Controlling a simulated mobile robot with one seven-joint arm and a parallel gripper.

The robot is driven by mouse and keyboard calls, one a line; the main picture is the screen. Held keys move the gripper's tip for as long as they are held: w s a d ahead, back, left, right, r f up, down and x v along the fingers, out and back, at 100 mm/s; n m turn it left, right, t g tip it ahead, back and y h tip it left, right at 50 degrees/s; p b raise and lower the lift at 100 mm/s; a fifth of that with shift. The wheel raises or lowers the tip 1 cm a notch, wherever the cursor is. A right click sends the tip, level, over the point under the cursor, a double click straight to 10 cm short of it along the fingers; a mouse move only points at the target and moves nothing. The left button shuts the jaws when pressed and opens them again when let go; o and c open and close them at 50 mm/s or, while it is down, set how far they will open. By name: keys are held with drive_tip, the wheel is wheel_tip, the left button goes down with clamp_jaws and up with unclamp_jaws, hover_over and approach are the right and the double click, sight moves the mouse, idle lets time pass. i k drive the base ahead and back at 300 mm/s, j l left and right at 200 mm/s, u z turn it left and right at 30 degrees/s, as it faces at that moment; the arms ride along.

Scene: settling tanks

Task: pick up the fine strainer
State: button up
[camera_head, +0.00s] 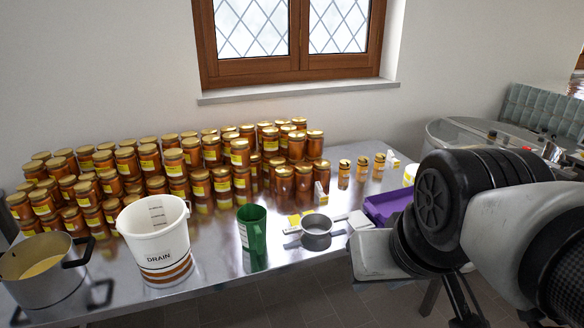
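A small round metal strainer (316,229) sits on the steel table, right of the green jug. Its bowl is grey inside, and a thin handle seems to stretch to the right, toward a small white block. The mesh is too small to make out, so I cannot tell how fine it is. My arm comes in from the right, and its white end part (375,256) is to the right of the strainer and nearer the camera, apart from it in the picture. My gripper's fingers cannot be made out clearly, and nothing is seen held.
A green jug (252,238) and a white DRAIN bucket (157,243) stand left of the strainer. A steel pot (42,272) is at far left. Many honey jars (172,165) crowd the back. A purple tray (386,207) lies right, partly behind my arm.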

sight(315, 225)
drive_tip(key=i+l, duration=0.2)
drive_tip(key=i, duration=0.35)
drive_tip(key=i+l, duration=0.15)
drive_tip(key=i, duration=0.35)
drive_tip(key=i+l+z, duration=0.1)
drive_tip(key=i, duration=0.45)
drive_tip(key=k+l+u, duration=0.15)
